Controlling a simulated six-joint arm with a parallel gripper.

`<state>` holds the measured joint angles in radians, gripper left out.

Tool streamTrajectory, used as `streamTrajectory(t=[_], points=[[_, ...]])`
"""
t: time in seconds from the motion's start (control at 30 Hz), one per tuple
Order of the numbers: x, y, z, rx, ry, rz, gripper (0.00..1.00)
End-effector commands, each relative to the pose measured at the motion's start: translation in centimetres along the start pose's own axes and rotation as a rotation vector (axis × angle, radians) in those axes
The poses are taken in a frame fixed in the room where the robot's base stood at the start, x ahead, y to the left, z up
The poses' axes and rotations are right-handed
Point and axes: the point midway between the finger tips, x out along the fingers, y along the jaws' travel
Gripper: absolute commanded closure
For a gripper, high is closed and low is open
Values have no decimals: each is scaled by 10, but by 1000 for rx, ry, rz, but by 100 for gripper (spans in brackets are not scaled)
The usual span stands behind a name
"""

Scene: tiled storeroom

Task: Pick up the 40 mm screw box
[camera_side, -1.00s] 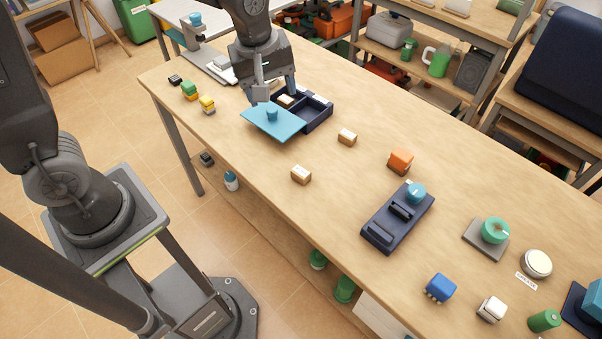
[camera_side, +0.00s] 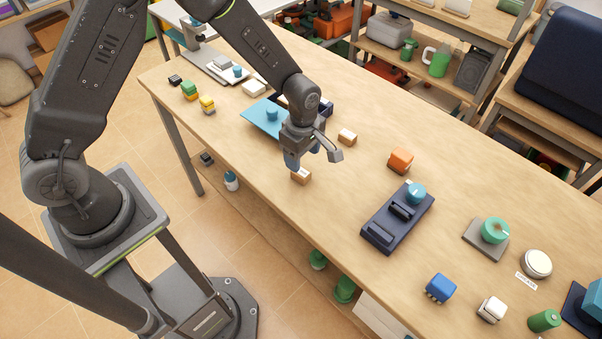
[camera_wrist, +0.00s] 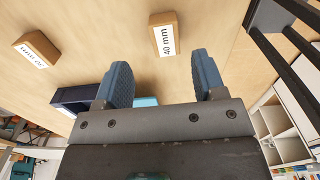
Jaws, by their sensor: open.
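The 40 mm screw box (camera_wrist: 163,35) is a small tan box with a white label reading "40 mm". It lies ahead of and between my fingertips in the wrist view. In the side view this box (camera_side: 301,177) stands near the table's front edge, partly hidden by my gripper. My gripper (camera_side: 308,162) is just above and behind it, open. Its two blue fingers (camera_wrist: 162,82) are spread with nothing between them in the wrist view. A similar tan box (camera_wrist: 37,48) lies to the left, its label hard to read; the side view shows it too (camera_side: 347,137).
A dark blue tray (camera_side: 326,108) and its teal lid (camera_side: 262,122) lie behind my gripper. An orange block (camera_side: 400,159) and a dark blue fixture (camera_side: 382,236) stand to the right. The wood between the two tan boxes and the fixture is clear.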

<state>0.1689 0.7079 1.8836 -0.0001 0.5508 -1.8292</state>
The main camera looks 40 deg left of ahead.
Motion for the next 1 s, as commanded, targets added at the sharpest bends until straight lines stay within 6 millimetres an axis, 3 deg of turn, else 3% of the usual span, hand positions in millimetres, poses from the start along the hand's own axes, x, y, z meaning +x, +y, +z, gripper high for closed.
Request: streamTrajectory(t=[0.17,0.5,0.8,1.0], points=[[11,-1,0,1,0,0,36],[55,-7,1,1,0,-1,36],[59,-7,1,1,0,1,36],[58,-7,1,1,0,1,55]])
